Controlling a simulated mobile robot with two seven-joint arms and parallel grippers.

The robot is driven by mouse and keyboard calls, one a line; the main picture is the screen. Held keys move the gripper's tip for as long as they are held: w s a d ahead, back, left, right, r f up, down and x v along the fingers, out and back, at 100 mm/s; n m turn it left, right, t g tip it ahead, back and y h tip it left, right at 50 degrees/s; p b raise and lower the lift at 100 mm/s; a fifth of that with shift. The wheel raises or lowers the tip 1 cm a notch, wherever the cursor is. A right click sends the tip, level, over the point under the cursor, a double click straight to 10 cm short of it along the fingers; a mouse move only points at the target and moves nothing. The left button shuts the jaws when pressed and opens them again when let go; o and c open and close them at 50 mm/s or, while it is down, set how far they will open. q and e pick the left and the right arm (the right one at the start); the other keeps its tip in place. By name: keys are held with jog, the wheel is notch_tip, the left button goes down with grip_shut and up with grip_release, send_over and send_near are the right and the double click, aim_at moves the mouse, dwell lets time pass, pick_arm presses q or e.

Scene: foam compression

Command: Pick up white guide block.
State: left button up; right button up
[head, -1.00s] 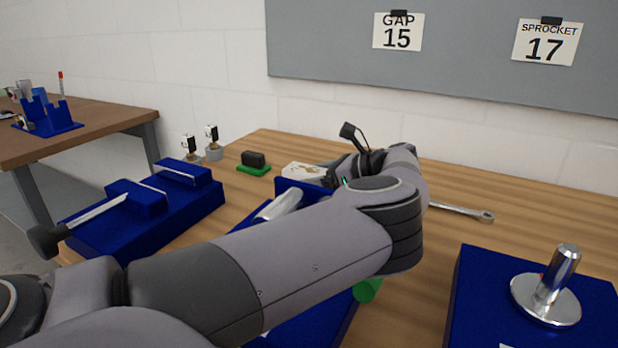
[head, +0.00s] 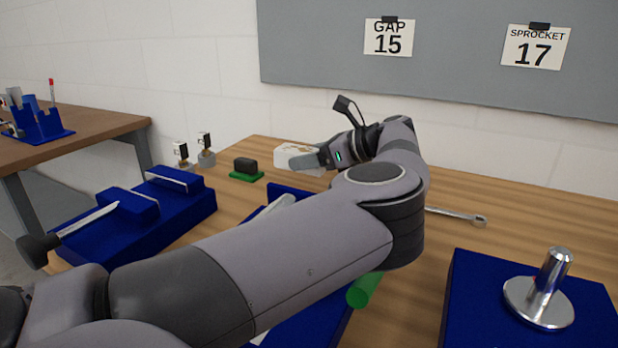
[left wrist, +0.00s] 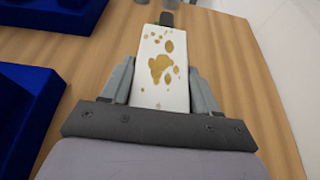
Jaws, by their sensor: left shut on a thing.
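The white guide block (head: 287,155) is in the head view near the back of the wooden table, partly hidden by my left gripper (head: 293,160). In the left wrist view the white guide block (left wrist: 161,62) has brown spots on its top face and lies between the two fingers of my left gripper (left wrist: 160,85). The fingers are shut on its two long sides. I cannot tell whether it is clear of the table. My right gripper is not in view.
A black block on a green base (head: 246,168) stands left of the guide block. A blue fixture (head: 135,225) is at the left. A blue base (head: 470,300) with a metal post (head: 552,275) is at the right. A wrench (head: 460,214) and a green cylinder (head: 363,291) lie nearby.

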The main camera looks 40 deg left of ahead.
aim_at(309, 151)
pick_arm(q)
notch_tip(309, 151, up, 22)
jog(key=p, duration=0.4)
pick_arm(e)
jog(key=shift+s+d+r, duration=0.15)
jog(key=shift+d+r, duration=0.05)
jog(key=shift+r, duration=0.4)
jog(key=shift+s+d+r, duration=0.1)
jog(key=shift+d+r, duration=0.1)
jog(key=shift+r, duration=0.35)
